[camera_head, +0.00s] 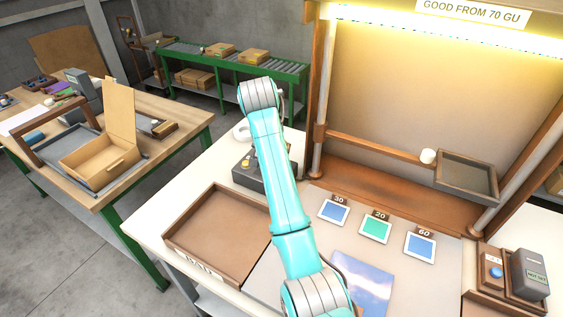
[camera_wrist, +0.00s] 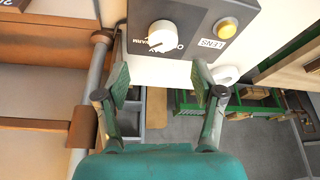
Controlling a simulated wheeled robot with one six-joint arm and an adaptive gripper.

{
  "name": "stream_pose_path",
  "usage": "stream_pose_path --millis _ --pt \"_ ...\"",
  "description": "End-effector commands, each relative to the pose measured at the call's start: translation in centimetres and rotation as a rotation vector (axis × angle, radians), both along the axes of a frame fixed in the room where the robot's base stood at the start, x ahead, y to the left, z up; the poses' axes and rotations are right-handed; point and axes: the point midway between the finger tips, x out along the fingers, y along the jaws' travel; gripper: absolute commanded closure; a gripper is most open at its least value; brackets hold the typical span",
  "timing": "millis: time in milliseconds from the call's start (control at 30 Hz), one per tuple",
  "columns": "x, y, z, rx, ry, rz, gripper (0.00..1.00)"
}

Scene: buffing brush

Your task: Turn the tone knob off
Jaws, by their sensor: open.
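The tone knob (camera_wrist: 162,36) is a round white dial on top of a dark grey control box (camera_wrist: 190,12). Printed words beside it appear upside down; one seems to read "WARM". A yellow round button (camera_wrist: 227,27) and a small white label (camera_wrist: 214,43) are to its right. My gripper (camera_wrist: 160,82) is open and empty in the wrist view, its two pads apart and below the knob in the picture, not touching it. In the head view the control box (camera_head: 247,175) stands on the white bench, partly hidden by my arm, which also hides my gripper.
An empty brown tray (camera_head: 215,235) lies in front of the box. A wooden booth post (camera_head: 320,110) rises to the right. Several colour cards (camera_head: 375,229), a blue picture (camera_head: 362,283) and a grey device (camera_head: 530,274) are farther right. A white round item (camera_wrist: 228,74) is close to the box.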

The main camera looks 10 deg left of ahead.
Motion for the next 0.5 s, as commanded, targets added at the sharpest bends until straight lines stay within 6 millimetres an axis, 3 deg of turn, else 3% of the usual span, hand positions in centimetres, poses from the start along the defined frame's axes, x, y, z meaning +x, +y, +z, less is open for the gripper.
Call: stream_pose_path --millis 300,500 --pt "2.0 -0.2 -5.1 0.0 0.002 0.001 0.32" --pt "2.8 -0.3 -6.8 0.001 0.0 0.001 0.32"
